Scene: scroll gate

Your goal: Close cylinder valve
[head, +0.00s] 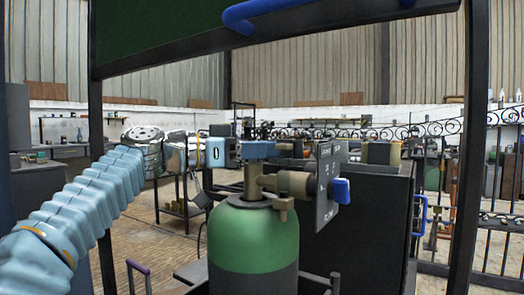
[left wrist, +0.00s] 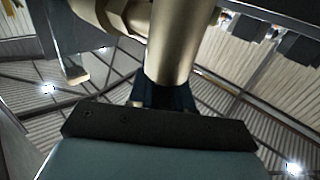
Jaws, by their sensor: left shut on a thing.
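A gas cylinder (head: 255,238) with a green shoulder and a dark body stands upright at the centre of the head view. A brass valve (head: 257,180) rises from its top and also fills the top of the left wrist view (left wrist: 178,45). My left gripper (head: 240,151) reaches in from the left and is shut on this knob, level with the valve top. The wrist view shows the knob only partly, behind the dark gripper edge. My right gripper is not in view.
A dark panel box (head: 360,215) with a blue knob (head: 341,190) stands close right of the valve. A dark frame post (head: 467,170) rises at right, with a dark green board (head: 160,30) overhead. A small table (head: 185,207) stands behind my left arm.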

